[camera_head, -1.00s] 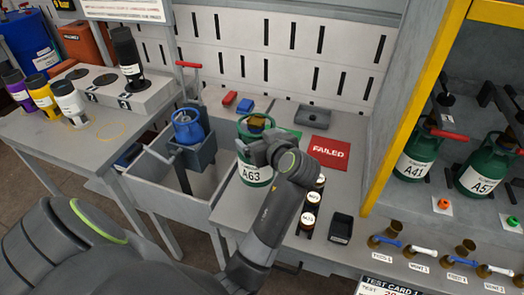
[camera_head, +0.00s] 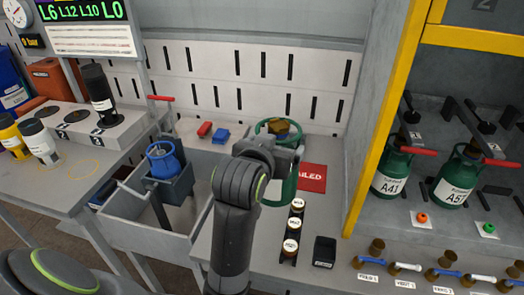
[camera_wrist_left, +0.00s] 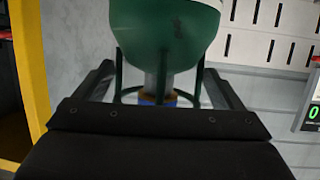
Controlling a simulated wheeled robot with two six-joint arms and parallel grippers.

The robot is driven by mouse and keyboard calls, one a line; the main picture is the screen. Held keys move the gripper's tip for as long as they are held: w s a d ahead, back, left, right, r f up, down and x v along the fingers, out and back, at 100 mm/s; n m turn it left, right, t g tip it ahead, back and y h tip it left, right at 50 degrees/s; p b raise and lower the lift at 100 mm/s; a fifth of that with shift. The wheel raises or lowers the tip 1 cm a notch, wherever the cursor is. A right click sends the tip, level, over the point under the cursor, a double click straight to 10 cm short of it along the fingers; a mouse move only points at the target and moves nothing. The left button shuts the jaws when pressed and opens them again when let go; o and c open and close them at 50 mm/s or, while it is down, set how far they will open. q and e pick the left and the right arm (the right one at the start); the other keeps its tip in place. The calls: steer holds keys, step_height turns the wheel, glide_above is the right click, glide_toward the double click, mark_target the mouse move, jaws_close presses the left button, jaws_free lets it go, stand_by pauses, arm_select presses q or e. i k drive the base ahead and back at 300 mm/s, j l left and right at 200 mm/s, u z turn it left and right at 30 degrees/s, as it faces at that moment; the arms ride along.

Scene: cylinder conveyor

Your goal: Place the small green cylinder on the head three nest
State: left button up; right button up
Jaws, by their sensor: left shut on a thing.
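A small green cylinder (camera_head: 284,190) with a ring guard and a brass valve is at the middle of the head view, partly hidden behind my left arm. My left gripper (camera_head: 277,160) is shut on it near the top. In the left wrist view the green cylinder (camera_wrist_left: 165,35) appears upside down between the two fingers of my left gripper (camera_wrist_left: 160,92). I cannot tell whether its base touches the bench. Two other green cylinders, A41 (camera_head: 391,178) and A57 (camera_head: 455,187), stand in the cabinet at right. I cannot make out which nest is head three.
A yellow cabinet post (camera_head: 393,110) stands right of the held cylinder. A red FAILED card (camera_head: 312,178), several labelled small cylinders (camera_head: 291,246) and a black box (camera_head: 324,251) lie nearby. A blue cylinder (camera_head: 163,160) sits in a grey holder at left. Valves (camera_head: 374,252) line the cabinet front.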

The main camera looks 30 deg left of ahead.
mark_target(503, 207)
steer(key=k, duration=0.4)
steer(key=k+z, duration=0.15)
steer(key=z, duration=0.15)
steer(key=k+z, duration=0.1)
steer(key=z, duration=1.25)
steer(key=i+j+z, duration=0.1)
steer(key=z, duration=0.25)
steer(key=i+j+z, duration=0.1)
steer(key=z, duration=0.3)
steer(key=i+j, duration=0.1)
steer(key=j, duration=0.25)
steer(key=i+j, duration=0.15)
steer(key=j, duration=0.25)
steer(key=i+j, duration=0.1)
steer(key=j, duration=0.25)
steer(key=i+j, duration=0.15)
steer(key=j, duration=0.25)
steer(key=i+j, duration=0.1)
steer(key=j, duration=0.25)
